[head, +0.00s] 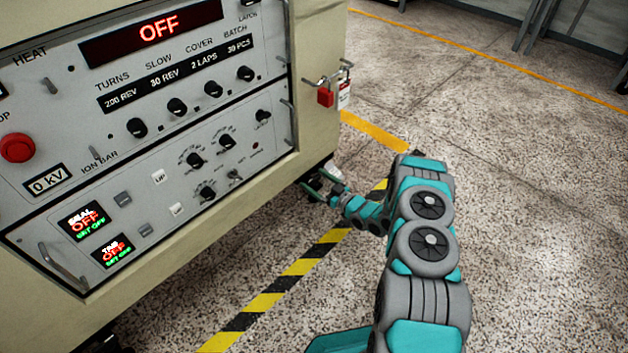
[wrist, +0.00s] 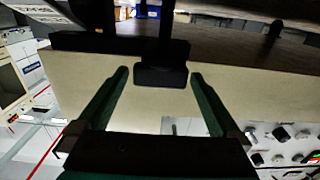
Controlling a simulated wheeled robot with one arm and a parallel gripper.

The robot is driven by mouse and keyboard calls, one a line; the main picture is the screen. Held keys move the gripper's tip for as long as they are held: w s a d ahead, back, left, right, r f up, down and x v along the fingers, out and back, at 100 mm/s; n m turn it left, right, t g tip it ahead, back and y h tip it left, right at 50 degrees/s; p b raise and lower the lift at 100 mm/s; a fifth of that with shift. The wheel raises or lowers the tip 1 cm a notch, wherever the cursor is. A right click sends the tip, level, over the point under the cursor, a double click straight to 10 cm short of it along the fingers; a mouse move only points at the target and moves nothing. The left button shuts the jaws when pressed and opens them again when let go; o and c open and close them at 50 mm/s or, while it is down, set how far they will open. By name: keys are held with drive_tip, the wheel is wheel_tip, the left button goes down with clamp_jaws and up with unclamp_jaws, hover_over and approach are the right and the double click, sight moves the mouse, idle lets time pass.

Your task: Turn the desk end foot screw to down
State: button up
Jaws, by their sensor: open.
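My gripper (head: 319,180) reaches low beside the cabinet's lower right corner in the head view. In the wrist view its two dark green fingers (wrist: 160,73) are spread apart. A black block on a dark upright post (wrist: 160,76) shows between the fingertips, with a gap on each side; it looks like the foot screw, but I cannot be sure. No grip on it shows. In the head view the foot under that corner is hidden or too dark to make out.
The cream cabinet (head: 315,60) fills the left with its knob panel (head: 190,150). A red padlock (head: 325,97) and tag hang from its side. Yellow-black floor tape (head: 265,302) runs beneath my arm. The speckled floor (head: 540,170) at right is clear.

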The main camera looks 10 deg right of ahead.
drive_tip(key=shift+w+a, duration=0.25)
drive_tip(key=shift+w, duration=0.1)
drive_tip(key=c, duration=1.2)
